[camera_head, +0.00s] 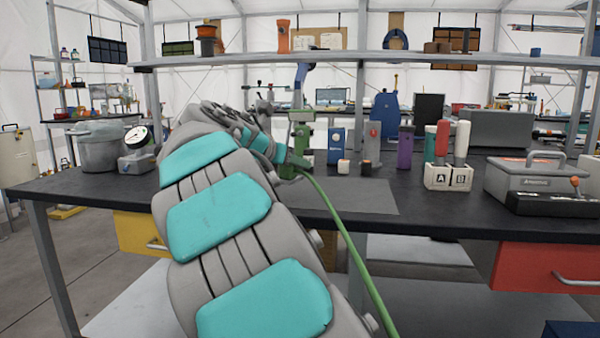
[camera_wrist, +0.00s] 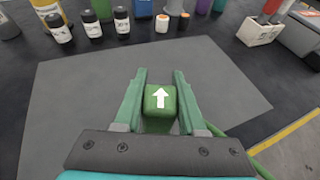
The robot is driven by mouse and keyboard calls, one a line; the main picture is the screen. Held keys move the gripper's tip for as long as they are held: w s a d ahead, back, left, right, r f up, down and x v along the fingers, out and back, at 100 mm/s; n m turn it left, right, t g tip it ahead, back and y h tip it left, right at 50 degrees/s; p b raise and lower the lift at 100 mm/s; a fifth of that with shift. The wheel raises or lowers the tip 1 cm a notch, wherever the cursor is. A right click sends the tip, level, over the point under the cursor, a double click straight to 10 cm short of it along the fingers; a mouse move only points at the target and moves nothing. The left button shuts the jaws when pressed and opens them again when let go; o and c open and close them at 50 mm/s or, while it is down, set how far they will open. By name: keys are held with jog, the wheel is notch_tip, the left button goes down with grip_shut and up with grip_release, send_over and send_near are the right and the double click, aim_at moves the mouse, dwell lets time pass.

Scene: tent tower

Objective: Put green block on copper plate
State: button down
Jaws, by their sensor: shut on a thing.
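The green block (camera_wrist: 160,101) has a white arrow on its top face. It sits between the two green fingers of my gripper (camera_wrist: 160,74) in the wrist view. My gripper is shut on the block, over the grey mat (camera_wrist: 85,95). I cannot tell whether the block touches the mat or hangs just above it. In the head view my arm hides the block and most of my gripper. I cannot make out a copper plate in either view.
A white holder marked A and B (camera_head: 448,177) and a grey case (camera_head: 525,178) stand to the right. The mat around the block is clear.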

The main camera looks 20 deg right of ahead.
jog(key=w+d, duration=0.1)
jog(key=w, duration=0.1)
jog(key=w+d, duration=0.1)
jog(key=w, duration=0.2)
jog(key=w+d+f, duration=0.1)
jog(key=w+d, duration=0.1)
jog(key=shift+w+d, duration=0.1)
jog(key=shift+w, duration=0.1)
jog(key=shift+f, duration=1.8)
jog(key=shift+c, duration=2.4)
grip_release()
